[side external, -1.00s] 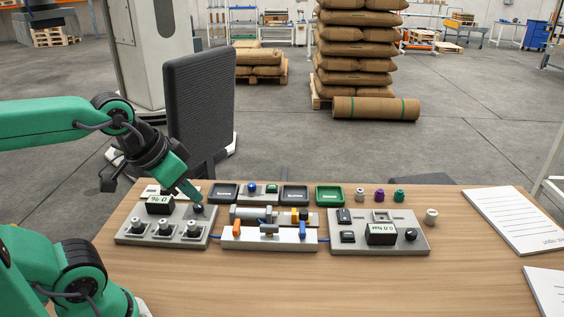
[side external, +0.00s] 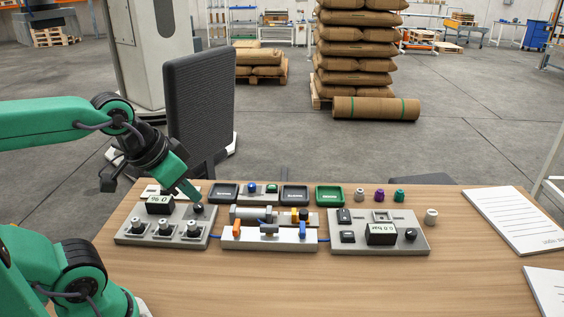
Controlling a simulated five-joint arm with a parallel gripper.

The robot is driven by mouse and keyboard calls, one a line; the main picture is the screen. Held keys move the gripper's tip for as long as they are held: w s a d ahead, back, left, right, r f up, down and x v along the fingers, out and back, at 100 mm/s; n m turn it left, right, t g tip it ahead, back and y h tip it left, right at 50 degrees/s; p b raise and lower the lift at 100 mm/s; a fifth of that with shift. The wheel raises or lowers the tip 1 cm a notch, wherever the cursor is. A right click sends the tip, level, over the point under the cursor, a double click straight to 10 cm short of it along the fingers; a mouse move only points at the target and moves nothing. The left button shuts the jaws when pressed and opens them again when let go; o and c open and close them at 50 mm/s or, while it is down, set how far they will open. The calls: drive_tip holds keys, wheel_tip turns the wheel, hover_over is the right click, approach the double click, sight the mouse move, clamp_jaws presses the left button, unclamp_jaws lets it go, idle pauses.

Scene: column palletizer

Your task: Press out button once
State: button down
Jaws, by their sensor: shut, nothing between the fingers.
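My gripper (side external: 192,195) is shut and empty, tilted down to the right. Its green tip is just above or touching a black round knob (side external: 198,209) at the back right corner of the left grey control box (side external: 129,239); I cannot tell which. That box has a small display (side external: 160,204) and several knobs along its front. A small panel behind has a blue button (side external: 252,188) and a green button (side external: 272,189). The middle block (side external: 266,243) carries an orange lever (side external: 237,229) and a blue lever (side external: 302,230). No label readable as "out" shows.
The right grey box (side external: 350,218) has a pressure display (side external: 381,235) and a black knob (side external: 411,235). Black trays (side external: 224,203), a green tray (side external: 330,204) and small caps (side external: 379,195) stand behind. The front of the wooden table (side external: 330,285) is clear.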

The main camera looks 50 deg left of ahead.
drive_tip(key=shift+w, duration=0.1)
idle(0.8)
drive_tip(key=m+t+y, duration=0.3)
drive_tip(key=m, duration=0.2)
hover_over(269, 188)
wheel_tip(269, 188, down, 11)
drive_tip(key=shift+w+f, duration=0.1)
idle(0.3)
drive_tip(key=shift+f, duration=4.3)
drive_tip(key=shift+f, duration=0.5)
